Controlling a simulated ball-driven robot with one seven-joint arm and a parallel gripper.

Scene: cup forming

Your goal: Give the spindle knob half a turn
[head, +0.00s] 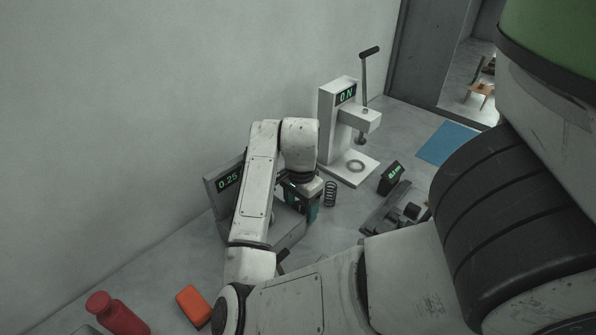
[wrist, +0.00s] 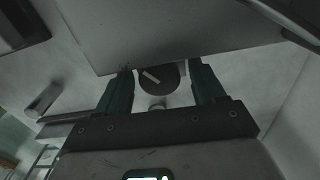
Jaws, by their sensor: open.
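The spindle knob (wrist: 158,76) is dark and round, with a pale line across its face that slants down to the right. It sits at the edge of a light grey body in the wrist view. My gripper (wrist: 161,72) is open, with one teal finger on each side of the knob and a visible gap on both sides. In the head view my gripper (head: 302,200) is beside the grey machine (head: 287,231), whose display (head: 229,177) reads 0.25. The knob is hidden there behind my arm and gripper.
A coil spring (head: 330,193) stands close right of my gripper. A white lever press (head: 345,165) stands behind it. A small black display (head: 391,178) and dark fixture (head: 389,210) are to the right. A red bottle (head: 118,313) and orange block (head: 194,306) lie front left.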

